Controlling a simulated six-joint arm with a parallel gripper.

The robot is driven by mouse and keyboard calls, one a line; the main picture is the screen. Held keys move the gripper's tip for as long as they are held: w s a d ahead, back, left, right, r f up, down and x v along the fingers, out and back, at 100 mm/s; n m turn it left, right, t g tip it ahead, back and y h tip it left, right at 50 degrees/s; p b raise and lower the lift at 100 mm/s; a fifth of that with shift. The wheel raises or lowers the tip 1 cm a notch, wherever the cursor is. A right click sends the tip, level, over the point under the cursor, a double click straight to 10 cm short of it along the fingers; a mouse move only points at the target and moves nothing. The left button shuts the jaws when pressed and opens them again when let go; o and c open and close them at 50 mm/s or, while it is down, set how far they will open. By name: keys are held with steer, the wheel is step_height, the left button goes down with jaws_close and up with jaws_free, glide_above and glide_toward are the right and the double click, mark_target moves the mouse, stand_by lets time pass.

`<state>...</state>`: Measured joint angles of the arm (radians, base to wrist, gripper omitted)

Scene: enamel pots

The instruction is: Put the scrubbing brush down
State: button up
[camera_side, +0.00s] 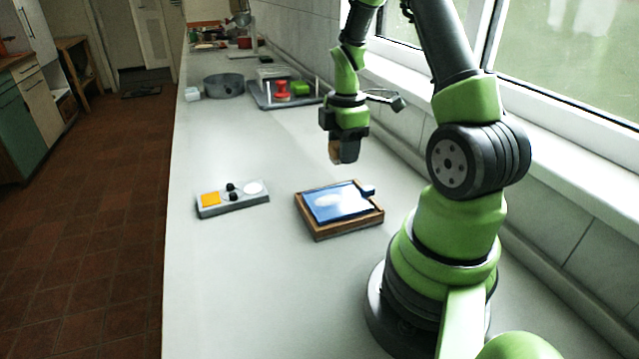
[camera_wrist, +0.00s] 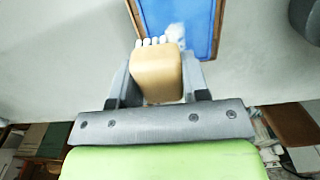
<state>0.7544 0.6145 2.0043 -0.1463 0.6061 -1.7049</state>
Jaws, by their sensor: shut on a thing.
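My gripper (camera_side: 344,155) is shut on the scrubbing brush, a tan block with pale bristles, and holds it above the counter. In the wrist view the brush (camera_wrist: 158,72) sits between the two grey fingers, its white bristles at the far end. In the side view the brush (camera_side: 334,151) is small and partly hidden by the fingers. A wooden tray (camera_side: 318,230) with a blue, white-patched panel (camera_side: 338,202) stands on the counter below and nearer the camera. The panel also shows in the wrist view (camera_wrist: 203,38), beyond the brush.
Farther back are a round grey pot (camera_side: 223,86) and a rack (camera_side: 262,98) with red and green items (camera_side: 300,88). A window wall borders the right. The counter (camera_side: 250,150) between is clear.

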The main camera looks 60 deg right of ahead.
glide_above(310, 181)
steer(key=f, duration=0.1)
step_height(310, 181, down, 10)
steer(key=shift+f, duration=0.1)
stand_by(0.3)
steer(key=o, duration=1)
steer(key=shift+c, duration=0.2)
